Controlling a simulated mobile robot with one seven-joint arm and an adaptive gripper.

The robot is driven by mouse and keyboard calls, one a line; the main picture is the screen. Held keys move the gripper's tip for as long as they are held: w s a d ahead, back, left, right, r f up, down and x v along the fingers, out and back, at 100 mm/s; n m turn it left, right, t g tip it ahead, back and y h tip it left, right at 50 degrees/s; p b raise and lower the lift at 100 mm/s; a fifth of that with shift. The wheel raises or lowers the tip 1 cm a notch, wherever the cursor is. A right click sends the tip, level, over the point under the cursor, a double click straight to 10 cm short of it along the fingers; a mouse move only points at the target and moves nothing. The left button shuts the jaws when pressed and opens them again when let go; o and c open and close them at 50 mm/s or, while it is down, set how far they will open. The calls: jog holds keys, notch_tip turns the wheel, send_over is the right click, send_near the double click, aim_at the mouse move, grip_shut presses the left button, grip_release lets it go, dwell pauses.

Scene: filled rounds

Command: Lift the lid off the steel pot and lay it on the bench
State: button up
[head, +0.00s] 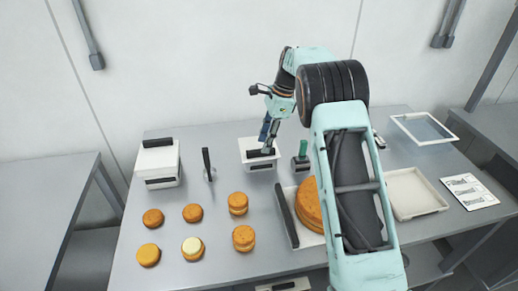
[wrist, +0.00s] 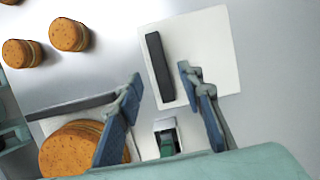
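No steel pot is recognisable in either view. My gripper (head: 267,136) is above a white box (head: 249,144) at the back middle of the bench (head: 218,153). In the wrist view my gripper (wrist: 160,74) is open, its two blue fingers well apart. A dark bar handle (wrist: 159,67) on the box's white top (wrist: 205,52) shows between the fingertips, with gaps on both sides. I cannot tell how far the fingertips are above it. My arm hides part of the bench's right half in the head view.
Another white box (head: 150,163) stands at the back left, beside an upright black-handled tool (head: 207,163). Several orange-brown rounds (head: 153,217) lie front left. A green-handled tool (head: 303,148) and a large round cake (head: 308,204) are near my arm. A pale tray (head: 412,190) lies right.

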aim_at(258, 146)
jog(key=shift+x, duration=1.7)
jog(key=shift+f, duration=0.1)
jog(key=shift+c, duration=0.2)
grip_shut()
